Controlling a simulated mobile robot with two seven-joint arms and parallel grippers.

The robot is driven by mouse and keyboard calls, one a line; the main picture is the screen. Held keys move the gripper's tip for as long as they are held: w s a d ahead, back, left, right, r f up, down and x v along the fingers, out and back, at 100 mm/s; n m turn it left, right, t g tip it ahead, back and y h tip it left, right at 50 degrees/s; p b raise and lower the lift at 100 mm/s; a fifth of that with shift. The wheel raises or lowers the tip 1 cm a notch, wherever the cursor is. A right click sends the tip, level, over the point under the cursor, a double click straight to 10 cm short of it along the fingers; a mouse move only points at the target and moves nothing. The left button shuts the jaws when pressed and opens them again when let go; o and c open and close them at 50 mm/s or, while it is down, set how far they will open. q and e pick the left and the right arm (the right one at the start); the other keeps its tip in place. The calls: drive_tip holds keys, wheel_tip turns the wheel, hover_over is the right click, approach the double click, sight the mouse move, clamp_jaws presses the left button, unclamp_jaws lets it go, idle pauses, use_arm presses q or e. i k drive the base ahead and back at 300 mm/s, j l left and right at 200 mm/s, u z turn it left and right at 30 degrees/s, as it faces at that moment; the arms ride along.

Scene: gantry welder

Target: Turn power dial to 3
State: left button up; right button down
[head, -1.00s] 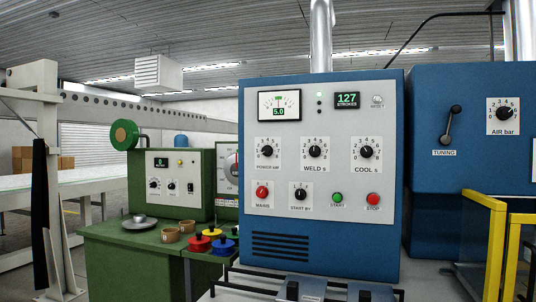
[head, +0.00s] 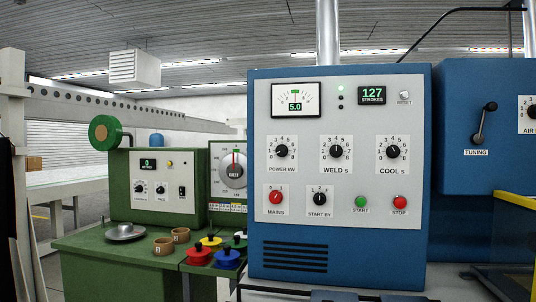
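The power dial (head: 282,152) is a round black knob on a white plate marked POWER kW, with numbers around it. It is at the left of the upper dial row on the white panel of the blue welder cabinet (head: 350,257). Its pointer mark is too small to read surely. Neither of my grippers shows in the head view, and nothing covers the dial.
The weld dial (head: 336,152) and cool dial (head: 392,152) sit to the right. Below are the red mains knob (head: 276,197), start-by knob (head: 320,198), green start button (head: 361,202) and red stop button (head: 400,202). A green bench (head: 100,250) stands left, a yellow rail (head: 515,203) right.

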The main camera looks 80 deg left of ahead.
sight(281, 150)
drive_tip(key=k+j, duration=0.25)
drive_tip(key=j, duration=0.15)
drive_tip(key=k+j, duration=0.2)
drive_tip(key=j, duration=0.25)
drive_tip(key=k+j, duration=0.25)
drive_tip(key=j, duration=0.15)
drive_tip(key=k+j, duration=0.2)
drive_tip(key=j, duration=0.2)
drive_tip(key=k+j, duration=0.25)
drive_tip(key=j, duration=0.15)
